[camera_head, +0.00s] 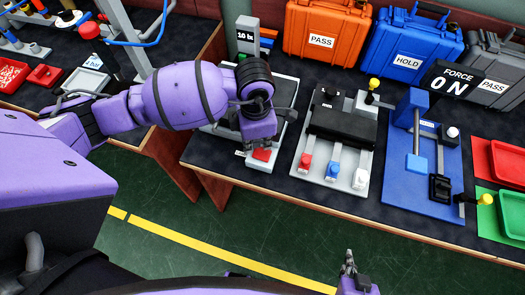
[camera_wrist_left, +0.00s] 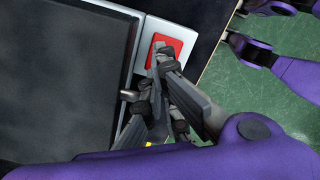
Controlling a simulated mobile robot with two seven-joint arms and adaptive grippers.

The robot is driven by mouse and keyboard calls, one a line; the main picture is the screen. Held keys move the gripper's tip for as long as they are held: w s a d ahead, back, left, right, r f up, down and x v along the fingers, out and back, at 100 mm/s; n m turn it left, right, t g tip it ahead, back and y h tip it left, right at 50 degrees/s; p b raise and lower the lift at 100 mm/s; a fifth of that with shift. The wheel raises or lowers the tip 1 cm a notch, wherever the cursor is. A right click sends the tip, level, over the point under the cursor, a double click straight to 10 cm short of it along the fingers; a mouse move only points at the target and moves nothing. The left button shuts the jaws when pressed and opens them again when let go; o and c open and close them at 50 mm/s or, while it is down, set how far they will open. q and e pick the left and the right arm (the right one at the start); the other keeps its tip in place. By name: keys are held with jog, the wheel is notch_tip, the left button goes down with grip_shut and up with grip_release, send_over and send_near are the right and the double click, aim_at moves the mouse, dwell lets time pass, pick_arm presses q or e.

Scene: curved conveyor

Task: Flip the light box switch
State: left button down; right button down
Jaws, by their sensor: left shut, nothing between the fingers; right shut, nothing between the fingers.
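The light box (camera_head: 285,135) is a grey case with a dark panel, below my left arm on the bench. Its dark panel (camera_wrist_left: 60,80) fills the left of the left wrist view. The red switch (camera_head: 262,155) sits at its front edge, and it also shows in the left wrist view (camera_wrist_left: 172,44). My left gripper (camera_wrist_left: 158,52) is shut and empty, with its fingertips over the lower part of the red switch; I cannot tell whether they touch. In the head view my left wrist covers part of the box. My right gripper (camera_head: 349,262) is shut and empty, low over the floor.
To the right stand a grey fixture (camera_head: 335,140) with coloured levers and a blue press fixture (camera_head: 435,170). Red (camera_head: 503,160) and green trays lie at the far right. Orange (camera_head: 325,30) and blue cases (camera_head: 412,45) stand behind. Open green floor lies before the bench.

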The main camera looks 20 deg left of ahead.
aim_at(257, 152)
pick_arm(q)
jog(key=shift+f, duration=0.3)
pick_arm(e)
jog(key=shift+s+a+f, duration=0.1)
jog(key=shift+s+f, duration=0.05)
jog(key=shift+f, duration=0.05)
